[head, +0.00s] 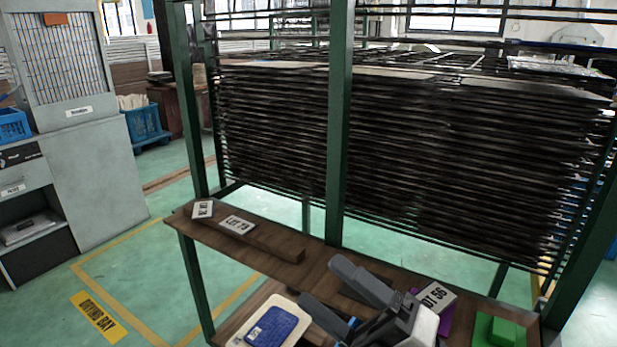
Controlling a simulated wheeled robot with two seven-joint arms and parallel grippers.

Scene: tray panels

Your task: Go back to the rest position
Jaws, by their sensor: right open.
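My right gripper (321,281) comes in from the bottom of the head view, with its two dark fingers spread apart and nothing between them. It is over the front part of the brown wooden shelf (225,240). A cream tray (237,341) with a blue piece (272,327) in it sits just left of the gripper. A purple piece (446,318) with a white lot label (437,296) lies to its right, partly hidden by the gripper. My left gripper is not in view.
A green block (497,330) lies at the shelf's right end. A brown block (277,242) and white labels (238,224) lie at the left. A green post (339,130) and a rack of dark stacked panels (420,150) stand behind.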

